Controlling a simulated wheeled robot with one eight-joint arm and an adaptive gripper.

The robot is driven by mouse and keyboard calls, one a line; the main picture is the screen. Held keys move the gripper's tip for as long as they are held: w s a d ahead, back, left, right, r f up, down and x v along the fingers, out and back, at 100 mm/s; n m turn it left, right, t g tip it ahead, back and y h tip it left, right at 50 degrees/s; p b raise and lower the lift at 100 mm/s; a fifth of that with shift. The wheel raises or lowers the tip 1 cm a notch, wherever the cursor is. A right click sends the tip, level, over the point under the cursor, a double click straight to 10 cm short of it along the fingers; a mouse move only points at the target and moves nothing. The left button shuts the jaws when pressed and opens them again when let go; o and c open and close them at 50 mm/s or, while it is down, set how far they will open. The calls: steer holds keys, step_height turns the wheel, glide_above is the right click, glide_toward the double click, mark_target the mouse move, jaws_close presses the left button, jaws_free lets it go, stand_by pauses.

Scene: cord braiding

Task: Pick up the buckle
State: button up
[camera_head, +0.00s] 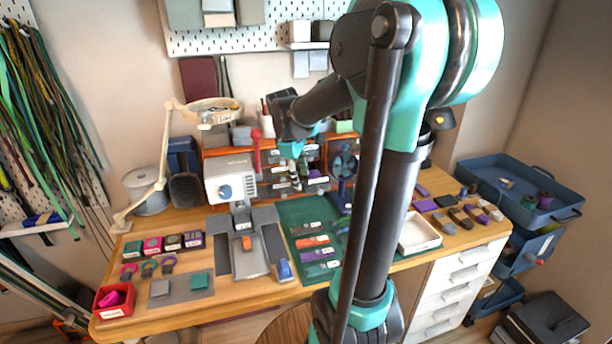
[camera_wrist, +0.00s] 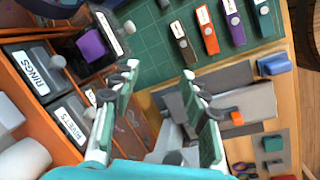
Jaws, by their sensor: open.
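My gripper (camera_wrist: 160,72) is open, with nothing between its fingers, above the bench beside the orange drawer cabinet (camera_wrist: 45,28). A small purple piece (camera_wrist: 92,43) sits in a black open drawer, up and left of the fingertips in the wrist view. It may be the buckle, but its shape is too small to tell. It is apart from my fingers. No other piece can be made out clearly as a buckle.
Drawers marked RINGS (camera_wrist: 25,72) and RIVETS (camera_wrist: 70,125) are beside the gripper. A green mat (camera_head: 312,217) carries several labelled straps. A white press (camera_head: 231,178) stands left of it. A lamp (camera_head: 212,112) and a white tray (camera_head: 418,234) are farther off.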

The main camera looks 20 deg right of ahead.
steer(key=w+r+n+g+h, duration=0.2)
steer(key=w+r+n, duration=0.65)
steer(key=w, duration=0.35)
glide_toward(311, 174)
steer(key=shift+m, duration=0.25)
steer(key=x, duration=0.8)
steer(key=shift+w+f, duration=0.15)
steer(key=c, duration=0.4)
